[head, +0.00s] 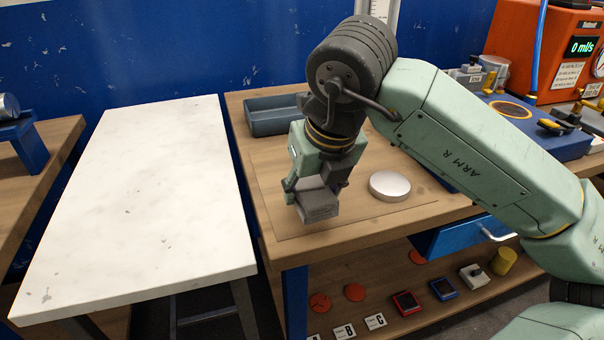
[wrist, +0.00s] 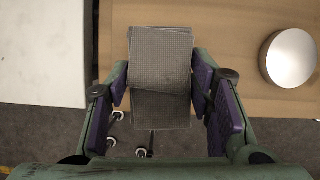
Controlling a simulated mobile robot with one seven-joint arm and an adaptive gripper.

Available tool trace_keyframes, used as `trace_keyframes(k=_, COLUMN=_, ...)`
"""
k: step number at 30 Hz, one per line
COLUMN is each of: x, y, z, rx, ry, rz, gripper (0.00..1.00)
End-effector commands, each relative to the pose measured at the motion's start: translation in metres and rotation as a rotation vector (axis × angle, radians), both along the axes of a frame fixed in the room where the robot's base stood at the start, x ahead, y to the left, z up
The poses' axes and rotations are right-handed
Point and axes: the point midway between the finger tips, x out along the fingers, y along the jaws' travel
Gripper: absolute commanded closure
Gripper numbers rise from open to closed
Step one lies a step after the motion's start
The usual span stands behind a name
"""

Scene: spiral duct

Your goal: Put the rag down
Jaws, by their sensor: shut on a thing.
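The rag (head: 318,206) is a grey, folded, textured cloth. It also shows in the wrist view (wrist: 160,60), between the two purple-padded fingers. My gripper (head: 314,188) is shut on it and points down over the front left part of the wooden workbench (head: 255,180). In the wrist view, my gripper (wrist: 160,100) has a finger on each side of the rag, and the rag overlaps the bench's front edge. I cannot tell how far the rag is above the bench top.
A silver round disc (head: 390,185) sits right of the rag. A blue-grey tray (head: 275,115) stands at the back. A white-topped table (head: 150,190) is at left, across a gap. An orange machine (head: 540,50) and a blue box (head: 545,125) stand at right. A shelf (head: 400,290) below holds small items.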

Motion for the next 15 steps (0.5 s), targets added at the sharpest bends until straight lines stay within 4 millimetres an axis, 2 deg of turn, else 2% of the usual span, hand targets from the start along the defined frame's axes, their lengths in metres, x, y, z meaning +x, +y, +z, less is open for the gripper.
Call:
trace_keyframes(k=3, x=0.021, y=0.006, z=0.001, rx=0.002, ry=0.001, rz=0.003, gripper=0.78)
trace_keyframes(k=10, x=0.041, y=0.010, z=-0.002, rx=0.000, ry=0.000, rz=0.000, gripper=0.78)
trace_keyframes(k=14, x=0.062, y=0.016, z=-0.003, rx=0.002, ry=0.003, rz=0.002, gripper=0.78)
trace_keyframes(k=15, x=0.060, y=0.015, z=-0.013, rx=0.002, ry=0.003, rz=0.002, gripper=0.78)
